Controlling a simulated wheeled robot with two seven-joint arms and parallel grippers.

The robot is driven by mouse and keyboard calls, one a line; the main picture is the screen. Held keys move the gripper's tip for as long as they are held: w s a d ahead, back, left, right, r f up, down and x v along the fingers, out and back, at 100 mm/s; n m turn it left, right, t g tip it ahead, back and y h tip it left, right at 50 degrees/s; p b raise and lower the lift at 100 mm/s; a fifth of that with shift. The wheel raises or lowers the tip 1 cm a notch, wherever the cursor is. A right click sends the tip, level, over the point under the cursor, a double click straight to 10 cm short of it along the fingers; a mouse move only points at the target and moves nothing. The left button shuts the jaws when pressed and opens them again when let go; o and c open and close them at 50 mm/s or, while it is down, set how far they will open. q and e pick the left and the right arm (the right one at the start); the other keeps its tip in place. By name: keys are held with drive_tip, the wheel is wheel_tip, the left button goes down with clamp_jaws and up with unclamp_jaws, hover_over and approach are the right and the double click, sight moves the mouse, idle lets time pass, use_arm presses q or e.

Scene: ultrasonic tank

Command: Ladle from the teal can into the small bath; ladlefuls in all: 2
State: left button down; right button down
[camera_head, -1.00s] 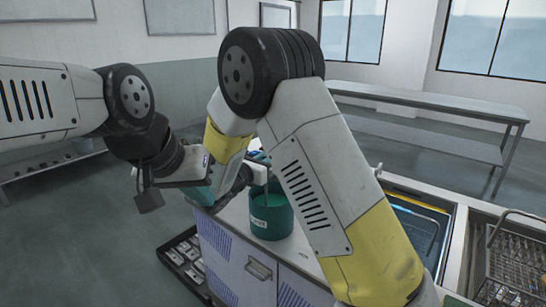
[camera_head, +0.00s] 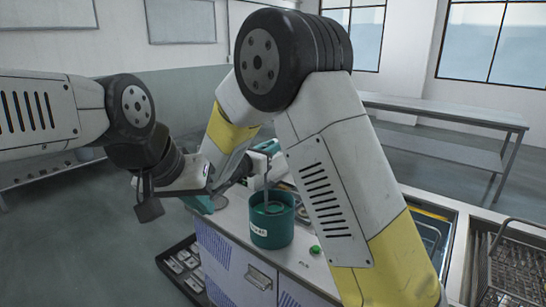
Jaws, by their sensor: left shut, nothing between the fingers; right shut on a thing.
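The teal can (camera_head: 272,234) stands upright on the bench top, with a label on its front and its mouth open. A thin ladle handle (camera_head: 266,188) goes down into the can's mouth; the bowl is mostly hidden inside. My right gripper (camera_head: 262,170) is shut on the upper part of the handle, above the can, partly hidden behind my forearm. My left gripper (camera_head: 149,207) is shut and empty, off to the left of the can. A bath with blue inside (camera_head: 432,238) shows partly at the right behind my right arm; I cannot tell whether it is the small bath.
A green button (camera_head: 315,249) is on the bench top (camera_head: 300,262) right of the can. A wire basket (camera_head: 502,262) stands at the far right. A dark tray of metal parts (camera_head: 180,268) lies low at the left. My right arm hides much of the bench.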

wheel_tip(320, 180, up, 12)
idle(0.9)
idle(0.3)
